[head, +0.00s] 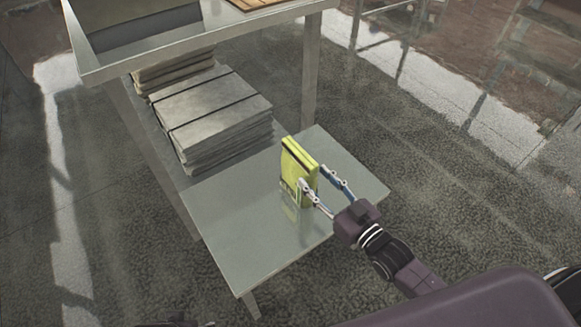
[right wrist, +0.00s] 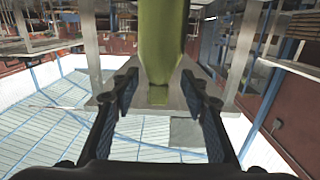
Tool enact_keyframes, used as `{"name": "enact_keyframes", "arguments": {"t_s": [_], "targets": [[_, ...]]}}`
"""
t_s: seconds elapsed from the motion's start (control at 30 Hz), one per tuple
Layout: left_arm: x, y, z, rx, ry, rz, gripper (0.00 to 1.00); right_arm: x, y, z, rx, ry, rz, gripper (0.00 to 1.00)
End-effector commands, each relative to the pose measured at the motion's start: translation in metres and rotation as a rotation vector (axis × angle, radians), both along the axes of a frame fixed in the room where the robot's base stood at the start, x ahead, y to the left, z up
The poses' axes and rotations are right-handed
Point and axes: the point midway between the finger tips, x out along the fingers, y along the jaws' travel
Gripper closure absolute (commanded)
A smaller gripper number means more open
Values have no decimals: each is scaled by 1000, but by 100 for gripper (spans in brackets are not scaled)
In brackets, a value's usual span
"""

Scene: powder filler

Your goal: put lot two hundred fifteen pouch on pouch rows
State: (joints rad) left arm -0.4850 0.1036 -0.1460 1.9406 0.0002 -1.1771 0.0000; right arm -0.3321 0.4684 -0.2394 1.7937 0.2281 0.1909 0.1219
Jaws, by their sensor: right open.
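A yellow-green pouch (head: 297,165) with a dark stripe near its top stands upright on the low grey shelf (head: 240,235). Any lot number on it is too small to read. My right gripper (head: 315,178) is open at the pouch's near side, with its fingertips at either side of it. In the right wrist view, the green pouch (right wrist: 158,42) rises ahead, between and beyond the open fingers (right wrist: 160,90). I cannot make out whether either finger touches it. I see nothing I can surely name as the pouch rows.
A strapped stack of flat grey sheets or sacks (head: 210,105) lies behind the pouch, under a higher tabletop (head: 262,24). A table leg (head: 310,75) rises behind the low shelf. The shelf's left and front parts are bare.

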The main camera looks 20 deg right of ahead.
Motion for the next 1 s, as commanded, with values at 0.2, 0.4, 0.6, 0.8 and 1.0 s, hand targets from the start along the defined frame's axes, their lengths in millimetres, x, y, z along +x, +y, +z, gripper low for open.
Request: {"name": "enact_keyframes", "arguments": {"t_s": [0.2,0.4,0.6,0.8,1.0], "targets": [[-13,1,-6,3,30,0,40,14,4,10,14,-36,7,59],[-14,2,5,4,29,1,40,34,11,10,14,-35,7,59],[-8,6,31,8,4,4,40,62,19,13,13,-35,7,59],[-7,5,41,7,-1,5,40,75,24,13,12,-33,6,59],[-7,5,41,7,-1,5,40,75,24,13,12,-32,6,59]]}}
